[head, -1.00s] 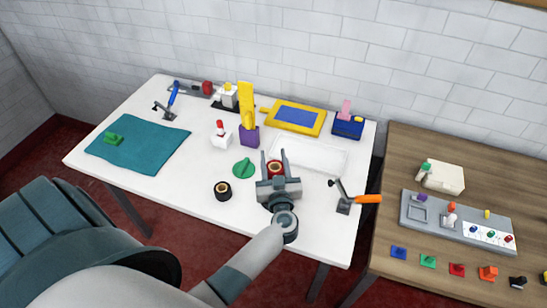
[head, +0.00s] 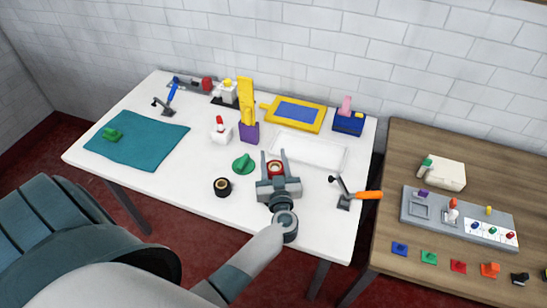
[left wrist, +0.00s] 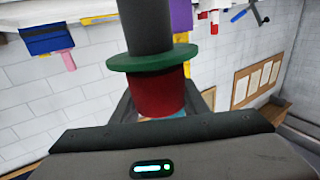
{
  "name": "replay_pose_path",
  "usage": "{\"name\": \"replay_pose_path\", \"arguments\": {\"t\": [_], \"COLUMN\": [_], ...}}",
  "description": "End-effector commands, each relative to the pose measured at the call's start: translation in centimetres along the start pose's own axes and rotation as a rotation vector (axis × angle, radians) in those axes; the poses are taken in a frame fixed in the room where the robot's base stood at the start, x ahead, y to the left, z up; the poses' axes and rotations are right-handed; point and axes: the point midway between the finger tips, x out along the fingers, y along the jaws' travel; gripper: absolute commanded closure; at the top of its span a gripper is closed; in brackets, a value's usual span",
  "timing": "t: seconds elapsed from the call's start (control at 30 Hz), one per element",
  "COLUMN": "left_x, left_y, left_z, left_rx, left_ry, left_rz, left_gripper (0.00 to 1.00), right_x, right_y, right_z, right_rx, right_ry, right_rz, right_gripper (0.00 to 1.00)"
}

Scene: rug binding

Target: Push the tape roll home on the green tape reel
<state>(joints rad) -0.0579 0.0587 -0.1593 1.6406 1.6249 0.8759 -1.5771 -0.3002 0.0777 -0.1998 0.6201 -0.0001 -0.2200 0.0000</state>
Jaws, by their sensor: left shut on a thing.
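My left gripper (head: 274,157) reaches over the white table from the front. It is shut on a red tape roll (head: 275,169) with a pale core. In the left wrist view, which is upside down, the red roll (left wrist: 157,97) lies against a green disc (left wrist: 152,56), the flange of the reel. I see no gap between them there, though the inner fit is hidden. A thick dark grey post (left wrist: 147,22) continues beyond the disc. In the head view the roll and gripper hide the flange and post. My right gripper is not in view.
A green round piece with a raised ridge (head: 243,164) and a black roll (head: 222,187) stand close to the left. An orange-handled clamp (head: 367,195) is to the right. A white tray (head: 318,153) and purple holder (head: 249,133) lie behind. Front table is mostly clear.

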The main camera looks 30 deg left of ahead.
Motion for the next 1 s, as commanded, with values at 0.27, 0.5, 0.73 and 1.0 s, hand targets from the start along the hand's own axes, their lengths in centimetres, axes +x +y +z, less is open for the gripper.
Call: {"name": "replay_pose_path", "arguments": {"t": [0.27,0.5,0.73,1.0], "left_x": [0.01,0.01,0.0,-0.58], "left_y": [0.01,0.01,0.01,0.01], "left_z": [0.6,0.83,0.84,0.82], "left_rx": [-0.001,-0.001,-0.001,0.0], "left_ry": [0.001,0.001,0.001,-0.001], "left_rz": [0.0,0.0,0.0,0.0], "left_gripper": [0.82,0.45,0.38,0.38], "right_x": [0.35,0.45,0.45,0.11], "right_y": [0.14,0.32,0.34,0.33], "right_z": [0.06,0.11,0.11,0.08], "right_rx": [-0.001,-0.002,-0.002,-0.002], "right_ry": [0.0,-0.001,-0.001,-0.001], "right_rz": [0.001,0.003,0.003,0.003], "right_gripper": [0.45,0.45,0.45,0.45]}}
